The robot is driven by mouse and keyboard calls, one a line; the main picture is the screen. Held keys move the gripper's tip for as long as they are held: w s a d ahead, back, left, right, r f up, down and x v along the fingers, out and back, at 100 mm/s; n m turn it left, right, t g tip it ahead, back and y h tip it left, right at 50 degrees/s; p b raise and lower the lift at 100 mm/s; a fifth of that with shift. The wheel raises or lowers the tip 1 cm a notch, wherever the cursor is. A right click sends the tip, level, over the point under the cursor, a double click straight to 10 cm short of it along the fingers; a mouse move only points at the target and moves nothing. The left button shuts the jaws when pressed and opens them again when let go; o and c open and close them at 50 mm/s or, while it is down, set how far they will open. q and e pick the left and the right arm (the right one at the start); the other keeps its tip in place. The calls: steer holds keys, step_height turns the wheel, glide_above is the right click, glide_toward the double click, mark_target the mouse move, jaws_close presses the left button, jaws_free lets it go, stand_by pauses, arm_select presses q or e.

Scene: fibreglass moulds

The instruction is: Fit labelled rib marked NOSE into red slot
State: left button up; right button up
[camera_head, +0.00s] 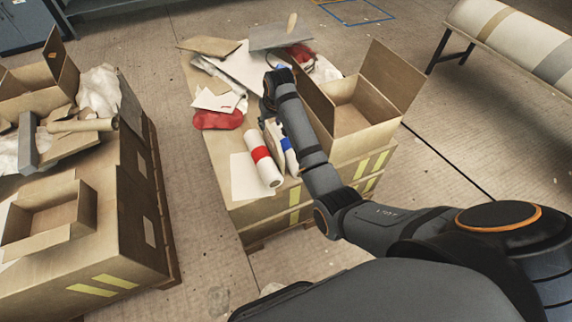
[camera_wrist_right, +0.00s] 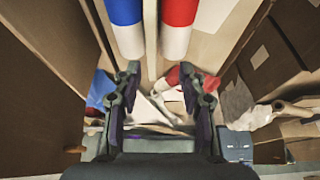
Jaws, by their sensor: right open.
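I cannot make out a rib with a readable NOSE label or a red slot in either view. A white roll with a red band (camera_head: 264,160) lies on the middle crate; it also shows in the right wrist view (camera_wrist_right: 179,28). A white piece with a blue band (camera_head: 289,152) is beside it, partly hidden by my arm, and shows in the wrist view (camera_wrist_right: 124,28). A thin pale upright strip (camera_wrist_right: 150,45) stands between the two bands. My right gripper (camera_wrist_right: 160,82) is open, with nothing seen gripped between its fingers. My left gripper is out of view.
An open carton (camera_head: 352,112) stands right of my right arm. A red bag (camera_head: 218,120) and loose sheets lie left. Another cluttered crate (camera_head: 120,225) stands at left, with clear floor between (camera_head: 195,225). A striped mould (camera_head: 520,35) is at upper right.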

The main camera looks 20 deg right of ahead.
mark_target(272, 132)
steer(key=x, duration=0.2)
steer(key=d+x, duration=0.1)
steer(key=x, duration=0.2)
steer(key=shift+b, duration=0.35)
steer(key=shift+w+f, duration=0.2)
steer(key=shift+f, duration=0.35)
steer(key=x, duration=0.1)
steer(key=b+x, duration=0.1)
steer(key=x, duration=0.3)
steer(key=shift+s+d+f, duration=0.2)
steer(key=shift+s, duration=0.1)
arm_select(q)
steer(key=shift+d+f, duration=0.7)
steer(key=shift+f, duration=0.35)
arm_select(e)
steer(key=shift+r, duration=0.1)
steer(key=shift+c, duration=0.3)
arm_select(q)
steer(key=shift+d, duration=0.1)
arm_select(e)
jaws_close()
